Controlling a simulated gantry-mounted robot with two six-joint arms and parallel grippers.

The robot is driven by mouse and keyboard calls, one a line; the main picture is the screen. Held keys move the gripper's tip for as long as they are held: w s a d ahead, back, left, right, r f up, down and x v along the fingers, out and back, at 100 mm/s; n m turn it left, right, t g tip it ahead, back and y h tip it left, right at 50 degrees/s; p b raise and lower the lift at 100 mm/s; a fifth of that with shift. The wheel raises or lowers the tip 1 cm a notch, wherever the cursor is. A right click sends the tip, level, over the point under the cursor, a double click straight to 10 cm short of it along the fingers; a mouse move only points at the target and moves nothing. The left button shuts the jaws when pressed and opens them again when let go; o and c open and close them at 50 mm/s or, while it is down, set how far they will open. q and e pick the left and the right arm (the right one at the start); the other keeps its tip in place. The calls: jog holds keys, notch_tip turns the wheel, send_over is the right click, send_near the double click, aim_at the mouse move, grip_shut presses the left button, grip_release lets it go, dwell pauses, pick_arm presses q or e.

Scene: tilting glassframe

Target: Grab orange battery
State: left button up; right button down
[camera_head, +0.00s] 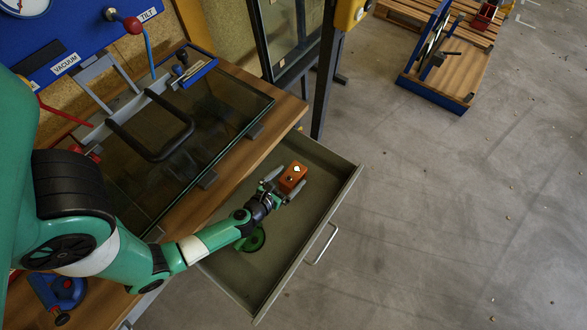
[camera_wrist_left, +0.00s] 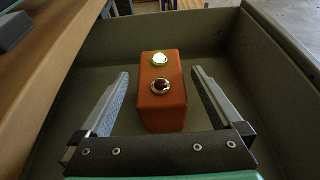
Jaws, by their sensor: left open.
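An orange battery (camera_head: 293,177) with two round terminals on top stands in the open drawer (camera_head: 330,195), toward its far end. In the left wrist view the battery (camera_wrist_left: 163,95) is upright between the fingers of my left gripper (camera_wrist_left: 160,95). Both fingers are spread, with a visible gap on each side of the battery. In the head view my left gripper (camera_head: 283,181) reaches into the drawer from the left, its fingertips at the battery. My right gripper is not in view.
A green round object (camera_head: 254,239) lies in the drawer beneath my left arm. The drawer walls surround the battery. A glass panel with a black handle (camera_head: 150,128) lies on the wooden bench at left.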

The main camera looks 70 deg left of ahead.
aim_at(297, 170)
pick_arm(q)
jog(key=b+x, duration=0.1)
jog(key=x, duration=0.4)
jog(key=shift+w+f, duration=0.1)
grip_shut()
dwell(0.4)
